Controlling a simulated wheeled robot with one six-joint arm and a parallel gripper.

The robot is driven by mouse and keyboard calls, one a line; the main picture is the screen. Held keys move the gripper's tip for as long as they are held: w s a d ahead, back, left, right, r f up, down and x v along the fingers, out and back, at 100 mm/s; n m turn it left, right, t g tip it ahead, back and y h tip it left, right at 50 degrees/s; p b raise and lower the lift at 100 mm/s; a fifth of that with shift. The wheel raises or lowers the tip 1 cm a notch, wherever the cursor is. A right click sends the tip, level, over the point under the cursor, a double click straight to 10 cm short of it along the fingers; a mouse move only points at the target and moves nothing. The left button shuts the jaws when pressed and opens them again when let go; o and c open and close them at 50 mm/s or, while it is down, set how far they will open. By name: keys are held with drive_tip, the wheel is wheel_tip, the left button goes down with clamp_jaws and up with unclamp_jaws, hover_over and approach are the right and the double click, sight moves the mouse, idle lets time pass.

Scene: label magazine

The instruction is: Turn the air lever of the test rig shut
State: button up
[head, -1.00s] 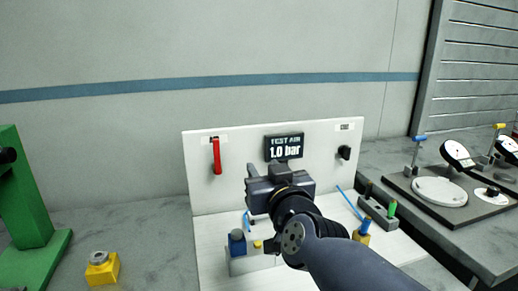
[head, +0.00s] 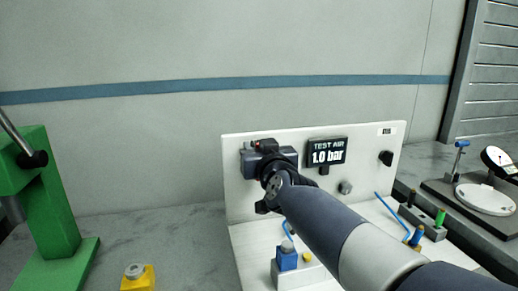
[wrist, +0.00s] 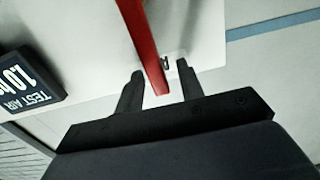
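The test rig is a white upright panel (head: 232,180) with a black display (head: 327,152) reading "TEST AIR 1.0 bar". The red air lever (head: 261,144) is at the panel's upper left, mostly hidden behind my gripper (head: 262,163) in the head view. In the wrist view the red lever (wrist: 141,38) runs down between the two black fingers of my gripper (wrist: 160,70). The fingers are apart, with a gap visible on each side of the lever. Whether a finger touches it I cannot tell.
A black knob (head: 386,158) is on the panel's right. A blue-topped block (head: 287,257) stands on the rig's white base below my arm. A green press (head: 45,200) and a yellow block (head: 138,278) are at left. Gauge stands (head: 485,195) are at right.

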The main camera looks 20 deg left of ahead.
drive_tip(key=shift+c, duration=0.6)
clamp_jaws()
